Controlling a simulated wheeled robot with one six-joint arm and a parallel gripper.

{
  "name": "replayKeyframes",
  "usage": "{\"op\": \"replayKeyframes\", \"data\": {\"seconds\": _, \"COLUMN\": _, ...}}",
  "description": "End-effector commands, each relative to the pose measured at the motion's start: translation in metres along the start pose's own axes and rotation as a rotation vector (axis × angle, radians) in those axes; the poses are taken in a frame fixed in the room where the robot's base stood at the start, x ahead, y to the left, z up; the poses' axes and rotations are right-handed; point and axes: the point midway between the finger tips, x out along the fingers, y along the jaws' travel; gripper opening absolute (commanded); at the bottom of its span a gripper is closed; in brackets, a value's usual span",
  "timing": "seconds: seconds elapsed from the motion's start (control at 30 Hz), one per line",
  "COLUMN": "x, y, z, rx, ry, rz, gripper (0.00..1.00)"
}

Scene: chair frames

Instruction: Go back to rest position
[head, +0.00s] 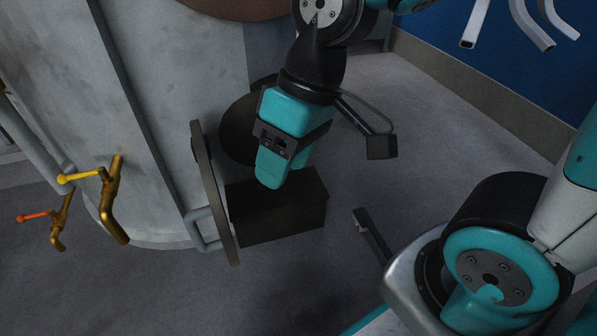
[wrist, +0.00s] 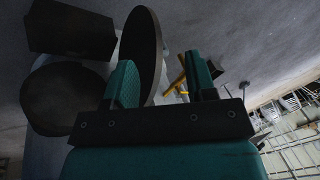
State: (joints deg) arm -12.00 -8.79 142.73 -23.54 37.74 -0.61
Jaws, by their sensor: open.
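My gripper (head: 272,168) hangs pointing down in the middle of the head view, beside the big grey tank (head: 165,130). In the wrist view my gripper (wrist: 161,82) is open, its two teal fingers well apart with nothing held between them. A dark round door (head: 215,190) with a grey handle (head: 203,228) stands out from the tank, just left of my gripper. In the wrist view the round door (wrist: 145,45) shows edge-on behind the left finger. I cannot tell whether they touch.
A dark box-shaped part (head: 280,212) is below my gripper. Brass taps with a yellow lever (head: 78,177) and a red lever (head: 35,216) stick out at left. White curved tubes (head: 525,22) hang at top right by a blue wall (head: 450,40).

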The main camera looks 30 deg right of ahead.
Motion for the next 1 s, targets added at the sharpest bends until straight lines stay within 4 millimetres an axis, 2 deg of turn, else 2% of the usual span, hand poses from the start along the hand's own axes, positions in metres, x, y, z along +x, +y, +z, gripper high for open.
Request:
{"op": "replayKeyframes", "data": {"seconds": 0.03, "x": -0.006, "y": -0.015, "z": 0.013, "rx": -0.043, "ry": 0.001, "rz": -0.013, "gripper": 0.51}}
{"op": "replayKeyframes", "data": {"seconds": 0.1, "x": -0.011, "y": -0.028, "z": 0.025, "rx": -0.081, "ry": -0.005, "rz": -0.028, "gripper": 0.51}}
{"op": "replayKeyframes", "data": {"seconds": 0.2, "x": -0.015, "y": -0.037, "z": 0.036, "rx": -0.112, "ry": -0.01, "rz": -0.039, "gripper": 0.51}}
{"op": "replayKeyframes", "data": {"seconds": 0.53, "x": -0.016, "y": -0.039, "z": 0.037, "rx": -0.116, "ry": -0.011, "rz": -0.041, "gripper": 0.51}}
{"op": "replayKeyframes", "data": {"seconds": 0.67, "x": -0.029, "y": -0.042, "z": 0.034, "rx": -0.115, "ry": -0.011, "rz": -0.04, "gripper": 0.51}}
{"op": "replayKeyframes", "data": {"seconds": 0.77, "x": -0.05, "y": -0.048, "z": 0.03, "rx": -0.115, "ry": -0.01, "rz": -0.04, "gripper": 0.51}}
{"op": "replayKeyframes", "data": {"seconds": 0.87, "x": -0.08, "y": -0.057, "z": 0.024, "rx": -0.115, "ry": -0.01, "rz": -0.04, "gripper": 0.51}}
{"op": "replayKeyframes", "data": {"seconds": 1.0, "x": -0.132, "y": -0.072, "z": 0.014, "rx": -0.115, "ry": -0.01, "rz": -0.04, "gripper": 0.51}}
